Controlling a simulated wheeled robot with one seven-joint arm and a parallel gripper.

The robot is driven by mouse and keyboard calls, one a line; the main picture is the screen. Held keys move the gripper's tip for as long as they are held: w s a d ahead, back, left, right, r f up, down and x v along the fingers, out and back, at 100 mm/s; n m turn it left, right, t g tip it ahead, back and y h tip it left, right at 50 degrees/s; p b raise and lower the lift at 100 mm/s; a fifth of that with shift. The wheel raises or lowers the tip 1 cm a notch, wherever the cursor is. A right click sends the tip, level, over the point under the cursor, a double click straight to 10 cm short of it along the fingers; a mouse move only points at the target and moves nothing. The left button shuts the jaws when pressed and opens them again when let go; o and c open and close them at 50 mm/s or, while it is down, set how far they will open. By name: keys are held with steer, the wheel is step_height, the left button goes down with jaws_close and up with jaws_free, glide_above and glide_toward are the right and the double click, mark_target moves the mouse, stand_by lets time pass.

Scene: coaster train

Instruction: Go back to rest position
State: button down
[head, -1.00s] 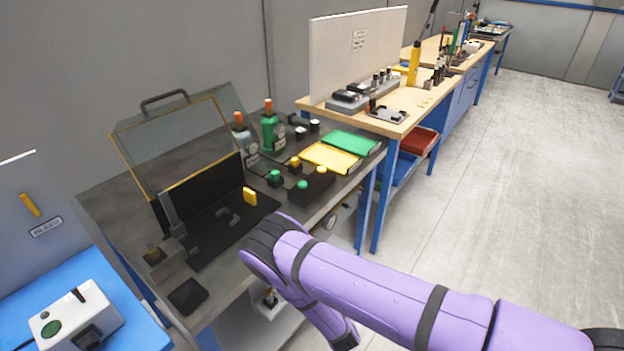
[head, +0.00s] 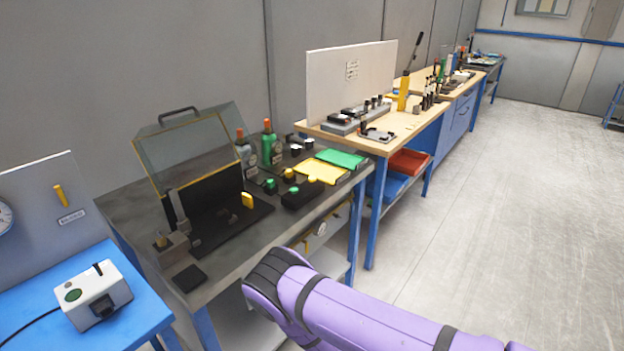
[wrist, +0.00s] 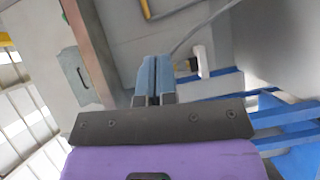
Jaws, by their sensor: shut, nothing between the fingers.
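My gripper (wrist: 154,80) shows in the wrist view with its two blue-grey fingers pressed together and nothing between them. It is clear of any object there. In the head view my purple arm crosses the lower right, and the gripper itself is out of that picture. The arm's bend is in front of the near edge of the dark workbench (head: 222,269).
A blue table (head: 30,318) with a white button box (head: 94,295) stands at left. The grey floor (head: 500,220) at right is free.

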steer(key=w+r+m+g+h, duration=0.2)
steer(key=w+r+m, duration=0.3)
steer(key=r, duration=0.5)
steer(key=w+r+m+g+h, duration=0.15)
steer(key=w+r+m, duration=0.25)
steer(key=w+r, duration=0.5)
steer(key=s+d+r+m+g, duration=0.2)
steer(key=d+r+m, duration=0.15)
steer(key=r, duration=0.95)
steer(key=s+d+r+m+g, duration=0.15)
steer(key=d+r, duration=0.35)
steer(key=r, duration=0.7)
steer(key=s+d+r+m+g, duration=0.1)
steer(key=s+d+r+m, duration=0.1)
steer(key=s+d+r, duration=0.55)
steer(key=s+d+r+m+g, duration=0.1)
steer(key=s+d+r, duration=0.3)
steer(key=s+r, duration=0.55)
steer(key=s+d+r+m+g+h, duration=0.1)
steer(key=s+d+r, duration=0.1)
steer(key=s, duration=0.8)
steer(key=s+d+r+m+g+h, duration=0.1)
steer(key=s+d, duration=0.3)
steer(key=s, duration=0.6)
steer(key=shift+s+d+r+m, duration=0.4)
steer(key=shift+r+m, duration=0.1)
steer(key=shift+m, duration=0.3)
